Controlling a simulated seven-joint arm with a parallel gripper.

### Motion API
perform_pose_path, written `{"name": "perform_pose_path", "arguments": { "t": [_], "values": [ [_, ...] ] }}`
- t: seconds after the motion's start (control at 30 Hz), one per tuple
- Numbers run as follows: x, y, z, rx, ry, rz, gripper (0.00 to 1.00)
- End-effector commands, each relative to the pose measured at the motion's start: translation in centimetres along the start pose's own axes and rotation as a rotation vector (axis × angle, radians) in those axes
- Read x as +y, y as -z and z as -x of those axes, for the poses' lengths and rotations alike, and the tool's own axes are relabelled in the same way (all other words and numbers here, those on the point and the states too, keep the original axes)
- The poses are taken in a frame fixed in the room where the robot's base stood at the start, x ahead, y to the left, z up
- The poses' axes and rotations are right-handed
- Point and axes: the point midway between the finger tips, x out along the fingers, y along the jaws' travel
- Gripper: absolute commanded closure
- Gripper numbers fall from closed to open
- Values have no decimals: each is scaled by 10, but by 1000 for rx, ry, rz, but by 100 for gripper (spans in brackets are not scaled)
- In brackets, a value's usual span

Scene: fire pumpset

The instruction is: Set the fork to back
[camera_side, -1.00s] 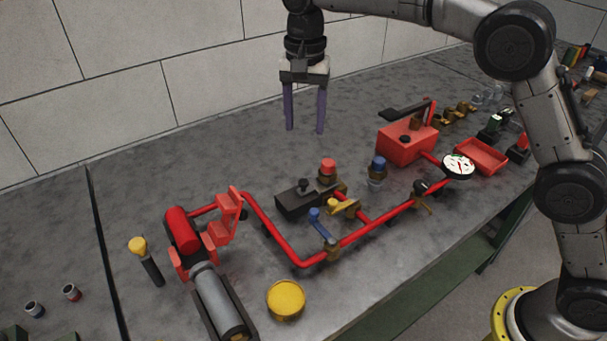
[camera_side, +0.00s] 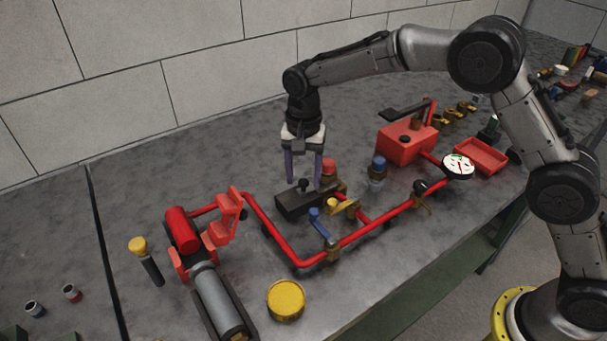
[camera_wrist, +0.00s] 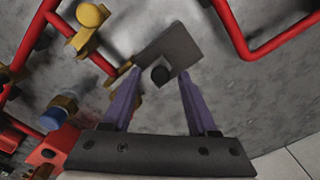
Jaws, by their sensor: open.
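A dark block (camera_side: 291,205) with a short black knob (camera_side: 303,186) on top sits on the grey bench, left of the red-capped fitting. I take this knob to be the fork; no label shows. My gripper (camera_side: 304,179) points down over the block, with its two purple fingers apart. In the wrist view the knob (camera_wrist: 160,76) appears between the open fingertips, and the block (camera_wrist: 180,45) lies beyond it. No contact between fingers and knob can be made out.
A red pipe (camera_side: 345,240) with a blue-handled valve (camera_side: 320,225) and a yellow-handled valve (camera_side: 340,205) runs in front of the block. The red-capped fitting (camera_side: 328,167) stands close at right. Bench behind and left of the block is clear.

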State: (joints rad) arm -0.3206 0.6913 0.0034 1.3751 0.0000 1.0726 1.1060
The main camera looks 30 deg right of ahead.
Motion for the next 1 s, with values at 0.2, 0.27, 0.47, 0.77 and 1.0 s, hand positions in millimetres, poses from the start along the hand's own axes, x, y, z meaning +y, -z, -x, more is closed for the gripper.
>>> {"name": "perform_pose_path", "arguments": {
  "t": [0.2,0.27,0.47,0.77,1.0],
  "values": [
    [0,0,-2,1,1,0,41],
    [0,0,-2,0,1,0,41],
    [0,0,-2,0,1,0,70],
    [0,0,-2,0,1,0,100],
    [0,0,-2,0,1,0,100]
  ]
}}
